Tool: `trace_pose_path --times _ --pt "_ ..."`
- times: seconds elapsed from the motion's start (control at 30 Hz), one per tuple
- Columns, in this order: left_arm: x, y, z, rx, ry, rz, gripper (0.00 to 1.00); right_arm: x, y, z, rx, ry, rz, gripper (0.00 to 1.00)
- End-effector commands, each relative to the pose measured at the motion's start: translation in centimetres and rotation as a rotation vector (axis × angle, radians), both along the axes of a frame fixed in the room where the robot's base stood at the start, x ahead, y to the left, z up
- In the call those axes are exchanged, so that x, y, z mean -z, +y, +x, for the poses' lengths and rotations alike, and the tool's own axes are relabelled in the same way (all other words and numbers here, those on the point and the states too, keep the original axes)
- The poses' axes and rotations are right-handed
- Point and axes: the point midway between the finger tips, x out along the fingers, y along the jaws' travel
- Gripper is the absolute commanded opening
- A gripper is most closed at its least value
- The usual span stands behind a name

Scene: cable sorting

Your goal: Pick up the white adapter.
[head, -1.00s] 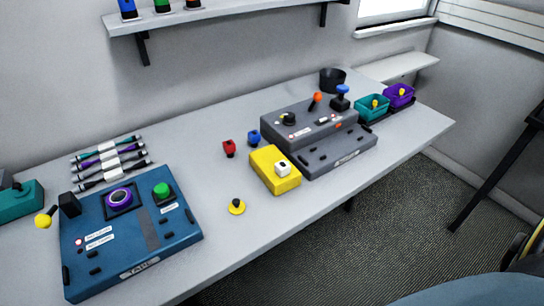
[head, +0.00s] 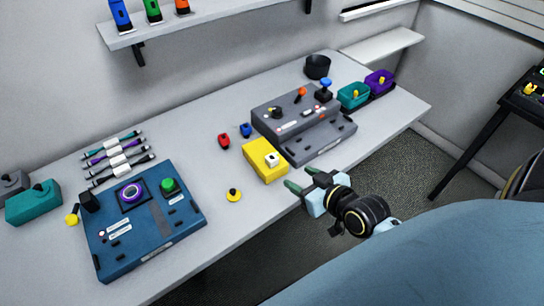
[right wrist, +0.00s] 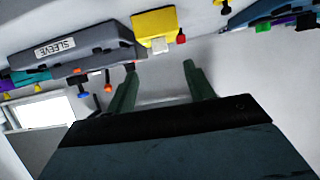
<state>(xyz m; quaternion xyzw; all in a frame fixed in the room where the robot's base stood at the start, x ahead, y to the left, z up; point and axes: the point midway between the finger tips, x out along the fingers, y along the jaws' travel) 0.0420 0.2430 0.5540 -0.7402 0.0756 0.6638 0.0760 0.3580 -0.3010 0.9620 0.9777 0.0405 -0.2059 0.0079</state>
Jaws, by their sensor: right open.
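The white adapter (head: 272,159) is a small white block on the yellow box (head: 262,168), near the middle of the table. In the right wrist view the white adapter (right wrist: 161,46) shows against the yellow box (right wrist: 155,24), beyond the fingertips. My right gripper (head: 302,179) is open and empty, at the table's front edge, in front and to the right of the yellow box and apart from it. Its two green fingers (right wrist: 160,68) are spread in the wrist view. My left gripper is not in view.
A grey SLEEVE station (head: 322,148) stands right of the yellow box. Red (head: 224,141) and blue (head: 246,130) adapters stand behind it. Teal (head: 352,97) and purple (head: 379,82) bins stand farther right.

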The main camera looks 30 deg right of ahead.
Motion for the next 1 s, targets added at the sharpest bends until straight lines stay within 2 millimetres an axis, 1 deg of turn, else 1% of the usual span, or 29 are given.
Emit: trace_pose_path --times 0.03,0.07,0.23,0.4,0.5,0.67,0.9,1.0 --pt "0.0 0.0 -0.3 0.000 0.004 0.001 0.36 -0.4 -0.2 0.5 0.004 -0.018 0.002 0.53" --pt "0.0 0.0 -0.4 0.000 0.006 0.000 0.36 -0.4 -0.2 0.8 0.005 -0.023 0.003 0.53" --pt "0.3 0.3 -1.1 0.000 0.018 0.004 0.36 0.8 0.0 3.6 0.006 -0.027 0.003 0.53" --pt "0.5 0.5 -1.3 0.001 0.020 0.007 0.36 2.0 0.3 6.3 0.006 -0.025 0.003 0.53" --pt "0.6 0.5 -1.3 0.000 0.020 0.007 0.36 2.4 0.3 7.2 0.006 -0.024 0.003 0.53" --pt "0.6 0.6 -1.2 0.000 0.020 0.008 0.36 2.7 0.4 8.0 0.004 -0.023 0.002 0.53" --pt "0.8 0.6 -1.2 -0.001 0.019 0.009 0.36 4.0 0.8 11.2 0.005 -0.023 0.004 0.53" --pt "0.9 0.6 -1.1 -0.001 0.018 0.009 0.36 4.4 0.8 12.0 0.004 -0.022 0.001 0.53"
